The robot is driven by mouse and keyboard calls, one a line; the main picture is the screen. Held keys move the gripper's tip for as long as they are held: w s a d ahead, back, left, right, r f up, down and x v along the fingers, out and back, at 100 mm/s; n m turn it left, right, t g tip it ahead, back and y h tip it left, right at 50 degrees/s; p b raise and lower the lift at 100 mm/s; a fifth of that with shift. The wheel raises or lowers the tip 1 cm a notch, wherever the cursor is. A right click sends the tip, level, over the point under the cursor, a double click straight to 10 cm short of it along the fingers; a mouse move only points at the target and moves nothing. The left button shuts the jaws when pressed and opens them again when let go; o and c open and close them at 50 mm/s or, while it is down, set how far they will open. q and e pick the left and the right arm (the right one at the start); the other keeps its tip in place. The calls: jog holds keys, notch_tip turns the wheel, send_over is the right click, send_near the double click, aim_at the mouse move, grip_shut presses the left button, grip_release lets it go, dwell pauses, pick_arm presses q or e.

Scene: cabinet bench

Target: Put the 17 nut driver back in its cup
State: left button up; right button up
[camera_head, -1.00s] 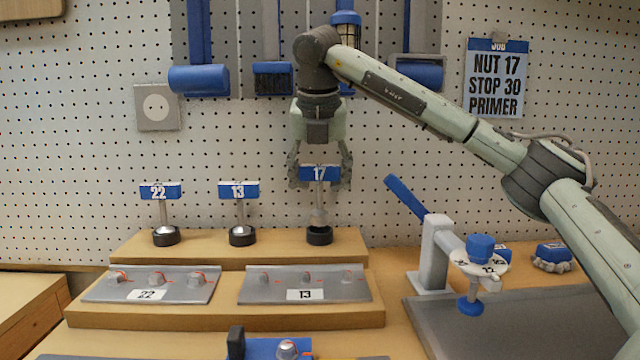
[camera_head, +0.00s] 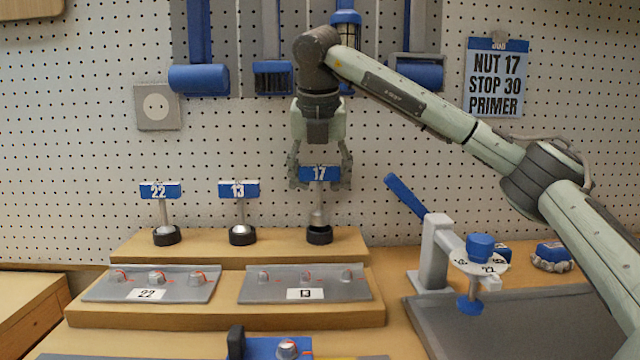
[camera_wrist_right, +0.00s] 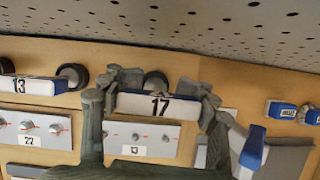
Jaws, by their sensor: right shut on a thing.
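The 17 nut driver (camera_head: 319,174) has a blue handle with a white 17 label and a metal shaft. It is upright over the black cup (camera_head: 319,235) at the right end of the wooden shelf, its lower end at the cup's mouth; I cannot tell how deep it sits. My right gripper (camera_head: 320,181) is shut on its handle from above. In the right wrist view the 17 handle (camera_wrist_right: 157,104) lies between both fingers. My left gripper is not in view.
The 22 driver (camera_head: 161,191) and 13 driver (camera_head: 239,190) stand in their cups to the left. Grey knob panels (camera_head: 304,284) lie in front. A press with a blue lever (camera_head: 405,197) stands to the right. A job card (camera_head: 496,80) hangs on the pegboard.

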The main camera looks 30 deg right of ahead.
jog(key=shift+f+b, duration=0.9)
jog(key=shift+f, duration=0.4)
jog(key=o, duration=1.6)
jog(key=v, duration=1.2)
